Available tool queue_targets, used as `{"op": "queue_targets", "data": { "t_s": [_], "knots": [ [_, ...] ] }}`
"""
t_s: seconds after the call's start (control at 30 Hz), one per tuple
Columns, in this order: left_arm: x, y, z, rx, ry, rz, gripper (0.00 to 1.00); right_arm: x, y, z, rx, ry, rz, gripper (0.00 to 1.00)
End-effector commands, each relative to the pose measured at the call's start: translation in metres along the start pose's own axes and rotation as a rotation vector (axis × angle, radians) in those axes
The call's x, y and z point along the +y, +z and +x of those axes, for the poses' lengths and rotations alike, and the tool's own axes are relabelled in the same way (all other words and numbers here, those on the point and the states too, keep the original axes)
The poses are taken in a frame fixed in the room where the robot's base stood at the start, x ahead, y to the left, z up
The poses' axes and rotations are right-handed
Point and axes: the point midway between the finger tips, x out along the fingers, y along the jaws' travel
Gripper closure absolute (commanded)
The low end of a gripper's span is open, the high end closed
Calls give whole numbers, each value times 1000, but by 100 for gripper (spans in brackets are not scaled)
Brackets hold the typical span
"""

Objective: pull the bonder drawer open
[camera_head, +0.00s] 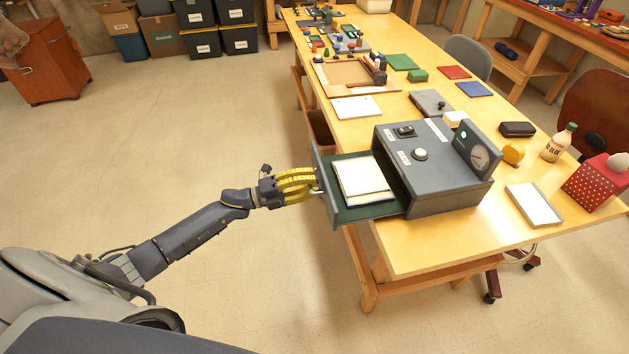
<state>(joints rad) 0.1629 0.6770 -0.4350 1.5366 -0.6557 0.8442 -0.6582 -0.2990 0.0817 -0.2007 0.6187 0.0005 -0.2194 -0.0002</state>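The bonder (436,160) is a dark grey box with a gauge and knobs, standing on the wooden table. Its drawer (370,212) is pulled out to the left, past the table edge, and shows a green inside. White and cream sheets (362,181) lie in the drawer. My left gripper (313,181) has yellow fingers and is at the drawer's front face, around where a handle sits. The fingers hide the handle, so I cannot tell whether they grip it. My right gripper is not in view.
The wooden table (440,262) carries a white tray (534,205), a glue bottle (558,142), a red dotted box (597,182) and a yellow ball (513,153) right of the bonder. A grey flat case (430,102) lies behind it. Floor left of the table is clear.

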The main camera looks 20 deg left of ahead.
Motion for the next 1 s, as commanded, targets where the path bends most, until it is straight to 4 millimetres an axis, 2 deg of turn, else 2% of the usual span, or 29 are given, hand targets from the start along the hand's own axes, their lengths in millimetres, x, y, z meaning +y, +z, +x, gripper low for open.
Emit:
{"op": "queue_targets", "data": {
  "t_s": [0.4, 0.6, 0.8, 1.0],
  "knots": [
    [1, 0, -70, -2, 4, -2, 80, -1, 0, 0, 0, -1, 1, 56],
    [1, 0, -96, -1, 3, -2, 80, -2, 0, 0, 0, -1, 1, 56],
    [1, 0, -110, 0, 2, -1, 80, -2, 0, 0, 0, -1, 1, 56],
    [0, 0, -113, 0, 1, -1, 80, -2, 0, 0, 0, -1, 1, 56]
  ]
}}
